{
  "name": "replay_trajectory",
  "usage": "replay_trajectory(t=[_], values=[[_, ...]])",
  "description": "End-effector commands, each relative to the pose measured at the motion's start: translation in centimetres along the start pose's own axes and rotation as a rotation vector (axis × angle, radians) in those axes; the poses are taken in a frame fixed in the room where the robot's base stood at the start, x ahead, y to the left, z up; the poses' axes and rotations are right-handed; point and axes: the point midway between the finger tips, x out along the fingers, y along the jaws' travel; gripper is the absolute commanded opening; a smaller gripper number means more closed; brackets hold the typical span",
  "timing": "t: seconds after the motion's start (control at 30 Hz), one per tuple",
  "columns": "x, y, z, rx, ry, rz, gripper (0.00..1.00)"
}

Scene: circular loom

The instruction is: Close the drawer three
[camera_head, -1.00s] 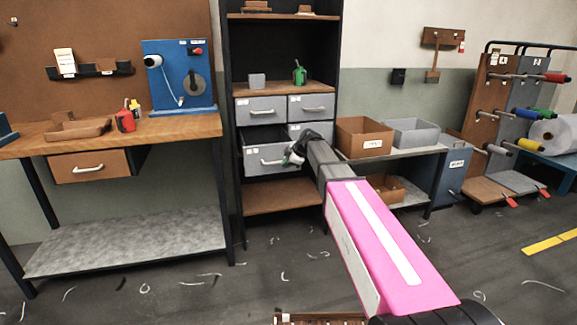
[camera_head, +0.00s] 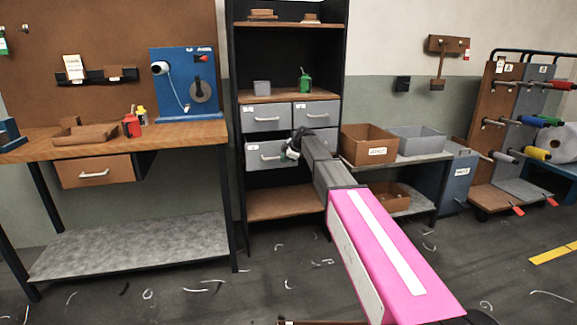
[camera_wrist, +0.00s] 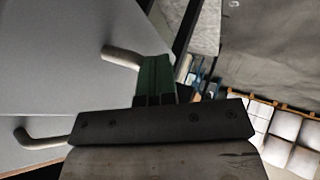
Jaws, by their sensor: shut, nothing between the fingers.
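The grey drawer three (camera_head: 263,157) is the lower left drawer in the black shelf unit. In the wrist view, the shut, empty fingers (camera_wrist: 155,76) are close to a grey drawer front (camera_wrist: 60,75). A bar handle (camera_wrist: 122,56) shows beside the fingertips, and another handle (camera_wrist: 40,139) is at the lower left.
Two grey drawers, left (camera_head: 266,117) and right (camera_head: 316,114), are in the row above. A workbench (camera_head: 190,132) stands to the left. A low table with a brown box (camera_head: 366,146) and a grey bin (camera_head: 418,139) stands close on the right.

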Motion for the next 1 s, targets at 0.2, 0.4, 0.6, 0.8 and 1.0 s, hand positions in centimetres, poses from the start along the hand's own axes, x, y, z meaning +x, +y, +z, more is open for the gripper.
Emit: replay_trajectory(t=[0.2,0.4,0.6,0.8,1.0], values=[[3.2,5.7,0.1,0.000,0.000,0.000,0.00],[5.2,9.1,0.1,0.000,0.000,0.000,0.00],[6.3,11.2,0.1,0.000,0.000,0.000,0.00],[6.8,12.0,0.1,0.000,0.000,0.000,0.00],[6.9,12.2,0.1,0.000,0.000,0.003,0.00]])
